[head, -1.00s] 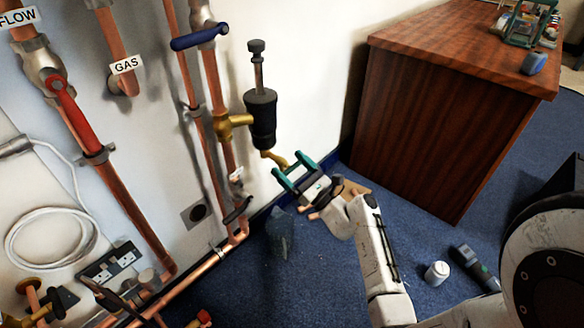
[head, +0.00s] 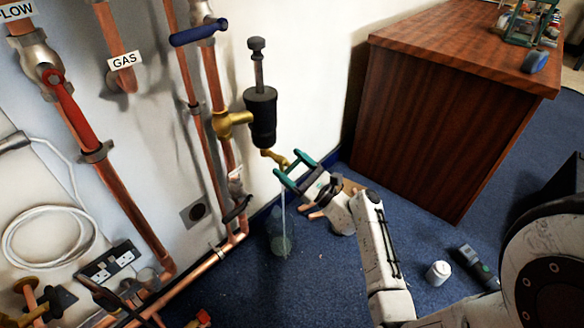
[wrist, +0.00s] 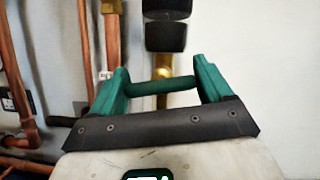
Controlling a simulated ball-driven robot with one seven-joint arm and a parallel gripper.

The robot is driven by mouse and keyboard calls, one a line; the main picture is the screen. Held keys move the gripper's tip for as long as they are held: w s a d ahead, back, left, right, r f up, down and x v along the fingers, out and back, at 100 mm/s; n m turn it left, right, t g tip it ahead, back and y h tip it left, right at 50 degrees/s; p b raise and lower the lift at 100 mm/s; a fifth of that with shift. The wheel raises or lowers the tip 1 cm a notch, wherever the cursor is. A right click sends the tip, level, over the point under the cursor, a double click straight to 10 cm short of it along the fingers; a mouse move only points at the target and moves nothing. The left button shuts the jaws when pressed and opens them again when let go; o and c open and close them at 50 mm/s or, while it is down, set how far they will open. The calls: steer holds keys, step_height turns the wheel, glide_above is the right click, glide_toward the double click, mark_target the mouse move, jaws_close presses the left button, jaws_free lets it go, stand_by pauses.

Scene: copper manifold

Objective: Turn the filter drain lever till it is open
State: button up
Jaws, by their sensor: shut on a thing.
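The filter (head: 261,118) is a black body with a knob on a stem, fixed to the copper pipe by a brass fitting. A brass drain valve (head: 270,155) hangs under it; it also shows in the wrist view (wrist: 163,65). The dark green drain lever (wrist: 160,86) lies crosswise between the teal fingers of my gripper (wrist: 162,80), which are shut on it. In the head view my gripper (head: 291,166) is right at the drain, hiding most of the lever. A thin pale stream (head: 283,212) runs down below the drain into a clear container (head: 281,245) on the floor.
Copper pipes (head: 213,85) with a blue-handled valve (head: 199,33) and a red-handled valve (head: 75,112) line the wall at left. A wooden cabinet (head: 440,120) stands at right. A white canister (head: 438,271) and a dark torch-like object (head: 476,267) lie on the blue carpet.

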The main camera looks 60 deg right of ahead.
steer(key=n+y, duration=0.2)
steer(key=n, duration=0.2)
steer(key=n+y, duration=0.2)
steer(key=n, duration=0.3)
steer(key=shift+a+g+y+b, duration=0.1)
steer(key=shift+g+y+b, duration=0.2)
steer(key=shift+g+b, duration=0.1)
steer(key=n+g+y, duration=0.1)
steer(key=n, duration=0.3)
steer(key=shift+f+n+g+y+p, duration=0.15)
steer(key=shift+n+g+p, duration=0.15)
steer(key=shift+n, duration=0.45)
steer(key=shift+f+n+g+y+p, duration=0.15)
steer(key=shift+n+g, duration=0.15)
steer(key=shift+n, duration=0.45)
steer(key=shift+r, duration=0.1)
steer(key=o, duration=1)
steer(key=shift+c, duration=0.2)
steer(key=s+d+f+p, duration=0.1)
steer(key=s+p, duration=0.2)
steer(key=s, duration=0.7)
steer(key=shift+s+d, duration=0.15)
steer(key=shift+s, duration=0.2)
